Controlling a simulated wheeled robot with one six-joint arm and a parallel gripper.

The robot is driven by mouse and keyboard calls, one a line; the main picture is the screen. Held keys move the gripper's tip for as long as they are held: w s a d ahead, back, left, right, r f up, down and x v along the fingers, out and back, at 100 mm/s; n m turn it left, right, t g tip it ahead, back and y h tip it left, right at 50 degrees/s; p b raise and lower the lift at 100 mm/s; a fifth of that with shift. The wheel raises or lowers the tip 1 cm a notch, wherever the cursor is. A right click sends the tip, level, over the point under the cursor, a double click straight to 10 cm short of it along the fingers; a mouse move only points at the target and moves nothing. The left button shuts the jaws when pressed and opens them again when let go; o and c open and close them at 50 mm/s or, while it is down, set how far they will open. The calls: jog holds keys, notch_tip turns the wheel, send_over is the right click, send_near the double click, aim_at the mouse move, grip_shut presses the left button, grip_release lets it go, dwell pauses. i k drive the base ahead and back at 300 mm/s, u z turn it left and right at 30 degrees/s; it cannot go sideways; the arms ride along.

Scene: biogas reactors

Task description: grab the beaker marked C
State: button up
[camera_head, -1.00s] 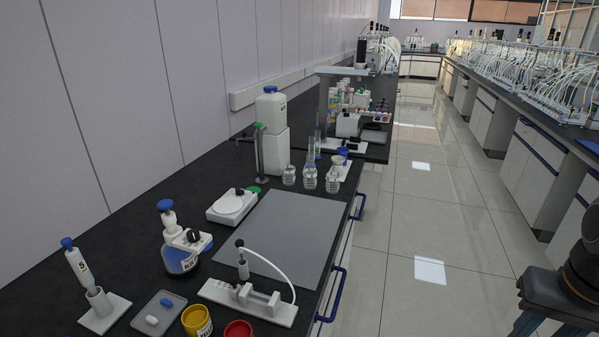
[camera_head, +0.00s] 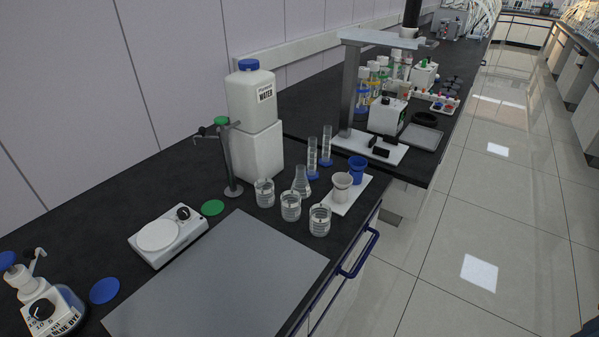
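Three small glass beakers stand upright on the black bench, past the far edge of the grey mat. They are the left beaker (camera_head: 264,193), the middle beaker (camera_head: 290,206) and the right beaker (camera_head: 320,220). Each carries dark markings, but the letters are too small to read, so I cannot tell which is C. A conical flask (camera_head: 301,182) stands just behind the middle one. My gripper is not in view.
The grey mat (camera_head: 225,280) is bare. A white tray (camera_head: 338,205) with two cups is right of the beakers. The aisle floor (camera_head: 440,240) is clear.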

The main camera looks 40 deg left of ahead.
aim_at(264, 186)
jog(key=i, duration=1.5)
jog(key=u, duration=3.35)
jog(key=i, duration=0.5)
jog(key=z, duration=0.1)
